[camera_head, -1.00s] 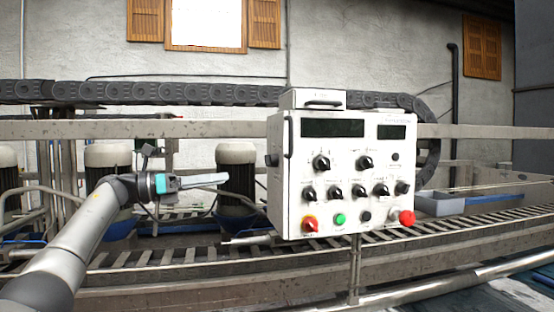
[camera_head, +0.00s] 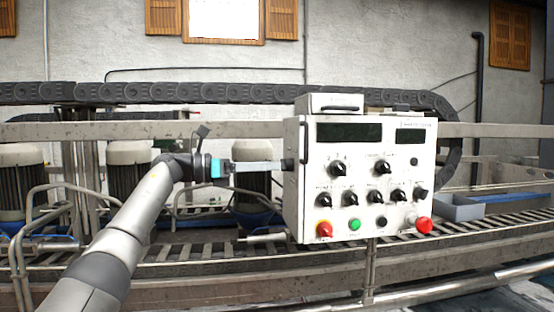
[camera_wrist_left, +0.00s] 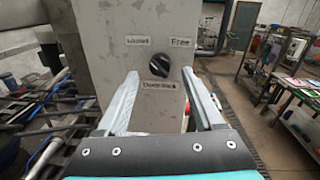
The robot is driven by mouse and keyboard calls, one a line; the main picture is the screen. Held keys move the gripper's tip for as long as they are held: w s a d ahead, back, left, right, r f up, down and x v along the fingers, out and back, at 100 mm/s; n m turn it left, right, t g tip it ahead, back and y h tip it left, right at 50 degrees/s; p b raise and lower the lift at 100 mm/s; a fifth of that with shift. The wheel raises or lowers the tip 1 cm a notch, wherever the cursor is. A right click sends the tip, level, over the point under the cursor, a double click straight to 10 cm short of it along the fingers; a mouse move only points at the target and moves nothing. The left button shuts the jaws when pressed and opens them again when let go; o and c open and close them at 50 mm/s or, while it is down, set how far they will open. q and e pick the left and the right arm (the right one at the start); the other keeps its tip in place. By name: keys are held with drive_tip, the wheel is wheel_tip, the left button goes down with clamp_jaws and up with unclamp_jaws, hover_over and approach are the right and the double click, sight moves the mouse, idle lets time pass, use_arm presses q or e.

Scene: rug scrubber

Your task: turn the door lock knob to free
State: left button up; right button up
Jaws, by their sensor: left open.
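The door lock knob (camera_wrist_left: 160,65) is a black rotary knob on the narrow side face of the white control box (camera_wrist_left: 105,40). The labels Locked (camera_wrist_left: 138,40) and Free (camera_wrist_left: 180,42) sit above it, and Door lock is below. I cannot tell clearly which label its pointer faces. My left gripper (camera_wrist_left: 160,73) is open, its two fingers either side of the knob in the wrist view; contact cannot be told. In the head view my left gripper (camera_head: 278,166) points at the box's left side, where the knob (camera_head: 289,164) shows small and dark. My right gripper is out of view.
The box front (camera_head: 310,220) carries several black knobs, a green button (camera_head: 355,224) and a red one (camera_head: 424,225). A handle (camera_head: 305,150) stands near its left front edge. A roller conveyor (camera_head: 215,252) and rails run below and behind.

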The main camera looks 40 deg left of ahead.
sight(287, 165)
use_arm(q)
drive_tip(key=shift+p+x, duration=0.4)
drive_tip(key=shift+x, duration=1.05)
clamp_jaws()
